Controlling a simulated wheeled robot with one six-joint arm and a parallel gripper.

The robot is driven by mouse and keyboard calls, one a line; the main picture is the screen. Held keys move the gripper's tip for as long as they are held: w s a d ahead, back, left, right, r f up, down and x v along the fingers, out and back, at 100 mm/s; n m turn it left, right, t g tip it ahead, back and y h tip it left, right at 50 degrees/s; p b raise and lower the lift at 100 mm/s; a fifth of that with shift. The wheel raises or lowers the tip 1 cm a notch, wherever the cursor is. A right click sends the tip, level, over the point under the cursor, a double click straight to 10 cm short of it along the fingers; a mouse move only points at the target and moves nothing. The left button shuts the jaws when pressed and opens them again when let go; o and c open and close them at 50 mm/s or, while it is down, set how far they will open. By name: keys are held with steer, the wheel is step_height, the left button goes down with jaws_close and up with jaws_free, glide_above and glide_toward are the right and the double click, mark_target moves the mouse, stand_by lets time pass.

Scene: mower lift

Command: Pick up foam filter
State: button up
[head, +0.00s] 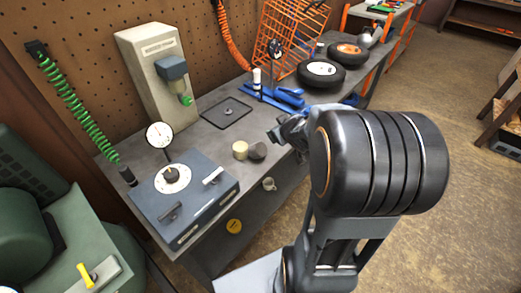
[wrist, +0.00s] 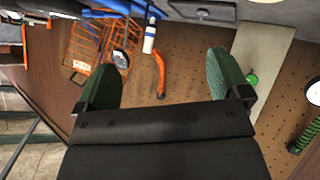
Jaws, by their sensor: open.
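A short cream cylinder (head: 240,150) and a dark grey rounded block (head: 257,151) stand side by side near the front edge of the grey bench (head: 225,133). Either could be the foam filter; I cannot tell which. My gripper (head: 277,135) is above the bench edge, a little to the right of both pieces, partly hidden by my arm. In the wrist view my gripper (wrist: 163,80) shows two green-padded fingers wide apart with nothing between them. Neither piece can be made out in the wrist view.
A blue-grey box (head: 185,205) with a dial gauge (head: 159,135) stands at left. A black tray (head: 227,112), blue tool (head: 283,95), white bottle (head: 256,78), wheels (head: 320,72) and orange wire rack (head: 290,38) are farther back. Bare bench lies between the tray and box.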

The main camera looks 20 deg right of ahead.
mark_target(261, 148)
steer(key=s+f+n+y, duration=0.3)
steer(key=f+n+y, duration=0.1)
steer(key=f+y, duration=0.5)
steer(key=shift+y, duration=0.5)
steer(key=x, duration=0.6)
steer(key=shift+w+a+r, duration=0.25)
steer(key=shift+a+r, duration=0.05)
steer(key=shift+a, duration=0.05)
steer(key=shift+x, duration=3.2)
steer(key=shift+d+t, duration=0.1)
steer(key=shift+t, duration=0.2)
steer(key=shift+c, duration=0.2)
steer(key=c, duration=1)
steer(key=shift+r, duration=0.1)
